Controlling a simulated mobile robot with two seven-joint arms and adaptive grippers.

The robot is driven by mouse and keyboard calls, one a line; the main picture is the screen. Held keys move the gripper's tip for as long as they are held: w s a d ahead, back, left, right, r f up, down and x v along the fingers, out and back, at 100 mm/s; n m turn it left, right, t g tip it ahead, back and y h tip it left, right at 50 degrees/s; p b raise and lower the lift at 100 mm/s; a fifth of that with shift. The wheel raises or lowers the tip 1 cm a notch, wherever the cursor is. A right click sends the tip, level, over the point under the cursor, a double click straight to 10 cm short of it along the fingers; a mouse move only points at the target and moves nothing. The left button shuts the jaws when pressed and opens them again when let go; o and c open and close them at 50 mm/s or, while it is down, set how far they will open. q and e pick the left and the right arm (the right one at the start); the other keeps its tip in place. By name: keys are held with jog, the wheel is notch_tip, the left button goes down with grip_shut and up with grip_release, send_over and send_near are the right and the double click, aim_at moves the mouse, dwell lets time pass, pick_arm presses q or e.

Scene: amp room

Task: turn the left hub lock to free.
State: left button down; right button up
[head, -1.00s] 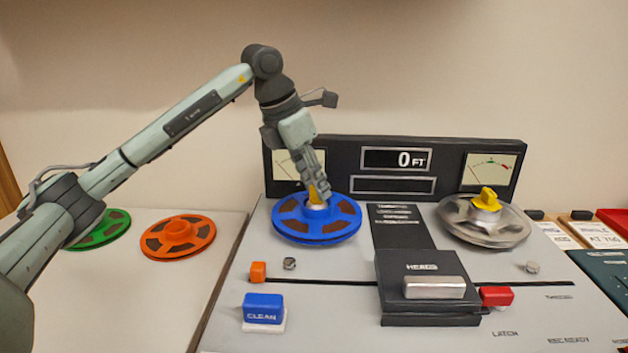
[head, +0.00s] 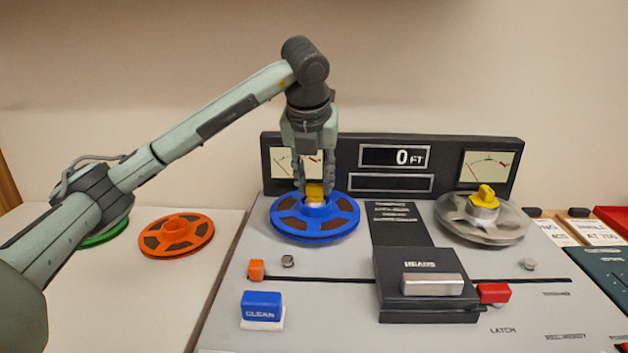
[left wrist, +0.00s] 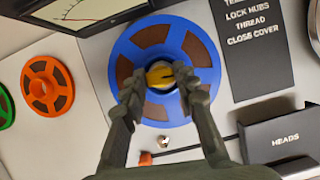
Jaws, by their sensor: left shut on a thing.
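The left hub lock (head: 315,191) is a yellow knob on a pale hub in the middle of the blue reel (head: 286,226). My left gripper (head: 314,190) comes down on it from above, with a finger on either side. In the left wrist view the two fingers (left wrist: 160,78) close on the yellow knob (left wrist: 159,71), and the blue reel (left wrist: 128,48) lies flat around it. The fingers hide the knob's sides. The right hub has its own yellow lock knob (head: 485,196) on a clear reel (head: 506,229). My right gripper is not in view.
A dark meter panel (head: 447,150) reading 0 FT stands behind the reels. The black heads cover (head: 400,300), blue CLEAN block (head: 262,306), orange block (head: 256,270) and red block (head: 493,293) are in front. Orange (head: 150,241) and green reels (head: 108,233) lie left.

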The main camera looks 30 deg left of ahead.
pick_arm(q)
jog(key=shift+n, duration=0.5)
jog(key=c, duration=1.2)
grip_release()
jog(key=shift+o, duration=0.2)
jog(key=v, duration=1.2)
jog(key=shift+w+d, duration=0.2)
jog(key=shift+d, duration=0.05)
